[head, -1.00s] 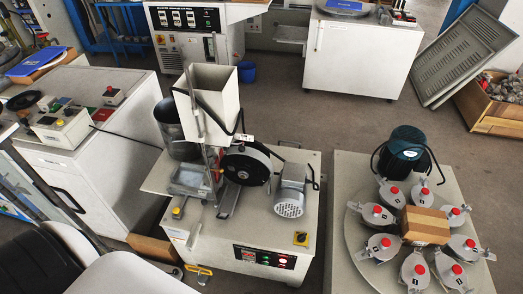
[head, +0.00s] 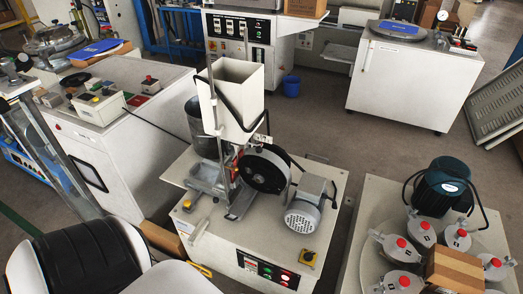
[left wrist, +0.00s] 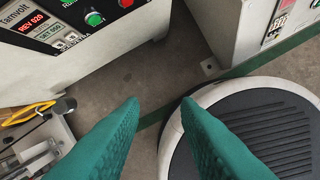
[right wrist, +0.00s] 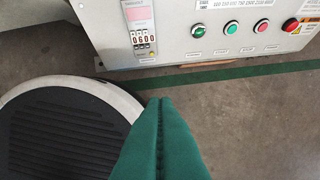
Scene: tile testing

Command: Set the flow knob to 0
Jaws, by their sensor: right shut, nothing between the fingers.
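The test machine with a pale hopper (head: 234,98) and black wheel (head: 263,169) stands in the middle of the head view. I cannot tell which part is the flow knob, and no readable flow scale shows. My left gripper (left wrist: 160,103) is open and empty in the left wrist view, its teal fingers apart above the floor. My right gripper (right wrist: 160,102) is shut and empty in the right wrist view, in front of a button panel. Neither gripper shows in the head view.
A white cabinet with control boxes (head: 98,108) is on the left. A green motor unit (head: 442,188) stands beside the jars.

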